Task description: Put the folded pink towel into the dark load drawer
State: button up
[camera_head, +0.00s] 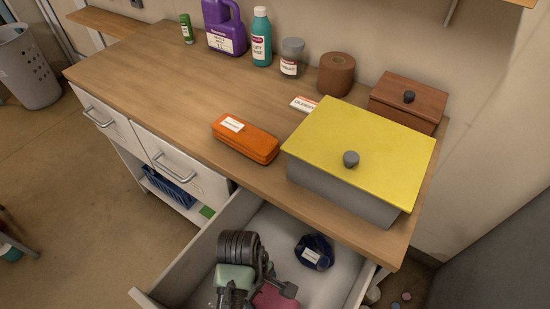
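A pink, folded-looking piece of cloth (276,297) shows at the bottom edge of the view, just beside and below my gripper (266,283). Part of it is hidden by the gripper and cut off by the frame. The gripper is over the open drawer (192,257), which is pale inside with light walls. I cannot tell whether the fingers are closed on the pink cloth, or whether the cloth rests on the drawer floor. A dark blue bundle with a white label (315,252) lies in the drawer to the right of the gripper.
A yellow-lidded grey box (360,155) stands at the counter's front right, above the drawer. An orange case (245,139) lies left of it. Bottles, a jar (291,58) and a brown roll (336,74) line the back. Two other drawers (180,165) are shut.

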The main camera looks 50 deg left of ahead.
notch_tip(320, 180, down, 10)
jog(key=shift+r+b, duration=0.25)
jog(key=shift+b, duration=0.8)
jog(key=shift+f, duration=0.1)
jog(key=o, duration=1.2)
jog(key=shift+o, duration=0.2)
jog(key=r+p, duration=0.1)
jog(key=r, duration=0.3)
jog(key=a+r+p, duration=0.1)
jog(key=r, duration=0.3)
jog(key=r+p, duration=0.1)
jog(key=r, duration=0.3)
jog(key=shift+s+a, duration=0.25)
jog(key=shift+a, duration=0.1)
